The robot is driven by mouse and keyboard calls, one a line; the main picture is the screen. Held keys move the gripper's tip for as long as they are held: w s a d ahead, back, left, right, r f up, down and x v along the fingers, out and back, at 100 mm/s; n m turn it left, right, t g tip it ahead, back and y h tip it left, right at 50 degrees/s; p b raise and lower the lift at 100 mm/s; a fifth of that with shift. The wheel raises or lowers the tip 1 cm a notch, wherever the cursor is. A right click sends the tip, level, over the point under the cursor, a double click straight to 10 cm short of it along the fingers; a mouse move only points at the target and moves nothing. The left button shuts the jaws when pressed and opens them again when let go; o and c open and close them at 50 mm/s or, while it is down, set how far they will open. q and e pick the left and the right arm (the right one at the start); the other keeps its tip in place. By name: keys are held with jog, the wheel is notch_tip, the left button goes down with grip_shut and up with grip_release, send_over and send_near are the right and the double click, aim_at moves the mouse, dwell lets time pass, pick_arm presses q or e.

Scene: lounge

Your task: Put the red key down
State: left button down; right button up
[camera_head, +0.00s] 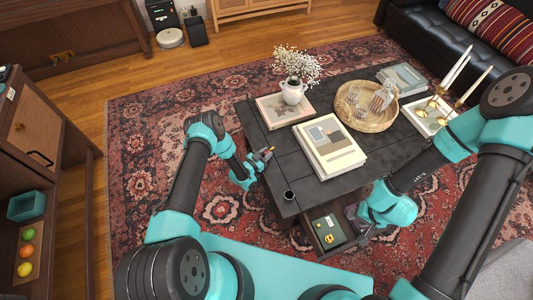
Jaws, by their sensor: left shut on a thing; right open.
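My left gripper (261,158) is at the left edge of the black coffee table (290,166). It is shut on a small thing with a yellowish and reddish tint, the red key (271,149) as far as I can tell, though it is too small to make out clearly. Whether the key touches the table top cannot be told. My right gripper (354,222) is open at the table's front side, low beside the open drawer (308,230); its fingers are partly hidden by its own wrist.
The drawer holds a green item (329,232). A cabinet (45,190) stands left. The table's left strip has bare room.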

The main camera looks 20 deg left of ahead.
pick_arm(q)
jog(key=shift+f, duration=0.3)
jog(key=c, duration=0.9)
grip_release()
jog(key=shift+s+f, duration=0.1)
jog(key=shift+f, duration=0.05)
jog(key=shift+r, duration=0.65)
jog(key=v, duration=1.1)
jog(key=shift+s+a, duration=0.25)
jog(key=shift+s, duration=0.1)
